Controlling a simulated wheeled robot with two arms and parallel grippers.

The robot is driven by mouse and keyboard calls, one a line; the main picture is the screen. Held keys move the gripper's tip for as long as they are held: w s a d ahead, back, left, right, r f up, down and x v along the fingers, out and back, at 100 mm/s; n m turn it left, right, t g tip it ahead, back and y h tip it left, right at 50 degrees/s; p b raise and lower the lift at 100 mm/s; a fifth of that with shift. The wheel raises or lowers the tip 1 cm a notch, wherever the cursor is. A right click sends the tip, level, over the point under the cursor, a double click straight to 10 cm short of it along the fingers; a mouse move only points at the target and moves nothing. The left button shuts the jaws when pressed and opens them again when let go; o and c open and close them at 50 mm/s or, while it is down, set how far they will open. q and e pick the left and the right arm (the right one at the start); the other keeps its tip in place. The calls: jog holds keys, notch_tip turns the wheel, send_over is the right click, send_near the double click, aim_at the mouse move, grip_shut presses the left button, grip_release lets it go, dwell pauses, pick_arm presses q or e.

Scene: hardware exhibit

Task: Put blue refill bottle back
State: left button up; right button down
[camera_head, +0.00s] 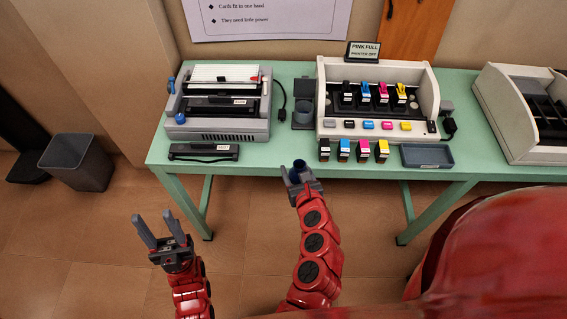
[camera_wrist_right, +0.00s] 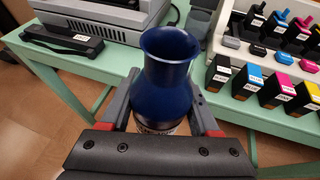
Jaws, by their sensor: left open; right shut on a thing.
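The blue refill bottle (camera_wrist_right: 162,88) is upright between the fingers of my right gripper (camera_wrist_right: 160,125), which is shut on it. Its flared open mouth points up and its lower part is hidden by the gripper. In the head view the bottle (camera_head: 299,165) shows small and dark in my right gripper (camera_head: 301,181), at the table's front edge. My left gripper (camera_head: 159,232) is open and empty, low over the floor, left of the right arm. A grey open holder (camera_head: 303,112) stands on the table left of the printer; whether it is the bottle's place I cannot tell.
The green table (camera_head: 276,157) carries a grey machine (camera_head: 220,103), a black device (camera_head: 204,152), a beige printer (camera_head: 377,130) with ink cartridges, several boxed cartridges (camera_head: 363,151), a blue-grey tray (camera_head: 427,156) and another beige unit (camera_head: 510,115). A bin (camera_head: 77,162) stands on the floor.

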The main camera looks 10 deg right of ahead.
jog(key=w, duration=0.2)
jog(key=w+d+b, duration=0.1)
jog(key=w, duration=0.2)
jog(key=w+d+f+b, duration=0.1)
jog(key=w, duration=0.1)
jog(key=shift+w, duration=0.25)
jog(key=w, duration=0.2)
jog(key=w+d, duration=0.1)
jog(key=w, duration=0.2)
jog(key=w+p, duration=0.1)
jog(key=w, duration=0.2)
jog(key=shift+d+f, duration=0.25)
jog(key=shift+f+p, duration=0.35)
jog(key=shift+f, duration=1.5)
jog(key=shift+f, duration=0.2)
jog(key=shift+c, duration=0.6)
grip_release()
jog(key=shift+r, duration=0.1)
